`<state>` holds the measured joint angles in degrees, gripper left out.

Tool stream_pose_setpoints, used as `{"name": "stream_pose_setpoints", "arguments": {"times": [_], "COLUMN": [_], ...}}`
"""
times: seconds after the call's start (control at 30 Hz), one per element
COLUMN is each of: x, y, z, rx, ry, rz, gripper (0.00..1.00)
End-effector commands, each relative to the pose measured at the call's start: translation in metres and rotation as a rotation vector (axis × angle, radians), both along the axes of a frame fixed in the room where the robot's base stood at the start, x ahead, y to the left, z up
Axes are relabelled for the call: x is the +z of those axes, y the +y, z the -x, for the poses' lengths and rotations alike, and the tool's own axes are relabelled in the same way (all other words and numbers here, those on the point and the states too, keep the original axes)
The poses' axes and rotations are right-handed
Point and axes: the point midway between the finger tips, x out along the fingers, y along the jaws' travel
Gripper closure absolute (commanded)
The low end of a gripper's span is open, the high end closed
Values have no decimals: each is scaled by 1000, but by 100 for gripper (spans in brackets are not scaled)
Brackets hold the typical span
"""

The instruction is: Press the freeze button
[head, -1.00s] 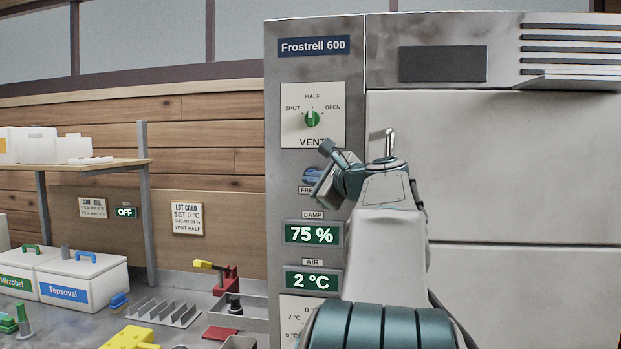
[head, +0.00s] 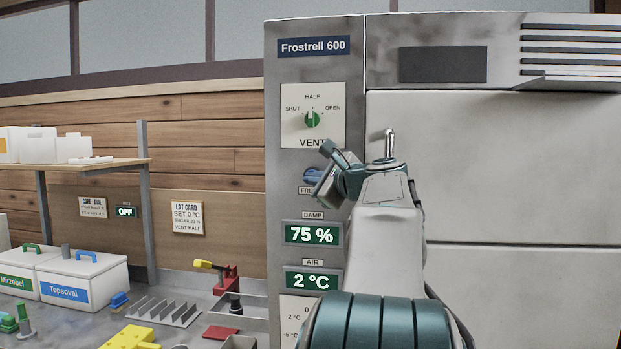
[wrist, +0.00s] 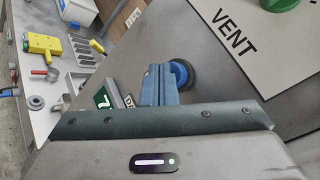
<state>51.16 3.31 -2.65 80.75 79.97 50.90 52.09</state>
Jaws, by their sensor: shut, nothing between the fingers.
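The blue round freeze button (head: 310,175) is on the grey cabinet front, above its partly covered label and below the vent dial. In the wrist view the button (wrist: 184,72) has a dark ring and is partly hidden behind my fingers. My gripper (head: 319,184) is shut and empty, right at the button in the head view. In the wrist view its blue-grey fingertips (wrist: 160,70) overlap the left side of the button. I cannot tell whether they touch it.
The vent dial (head: 312,119) is just above my gripper, its green knob pointing at HALF. Below are the damp display (head: 312,234) reading 75 % and the air display (head: 312,280) reading 2 °C. A bench with crates (head: 85,278) and tools lies left.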

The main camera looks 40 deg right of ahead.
Motion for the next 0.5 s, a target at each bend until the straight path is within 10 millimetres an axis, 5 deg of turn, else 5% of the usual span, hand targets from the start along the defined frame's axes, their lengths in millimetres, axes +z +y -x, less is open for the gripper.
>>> {"name": "stream_pose_setpoints", "arguments": {"times": [0.5], "x": [0], "y": [-4], "z": [-3], "rx": [-1], "ry": [-1], "rz": [0], "gripper": [100]}}
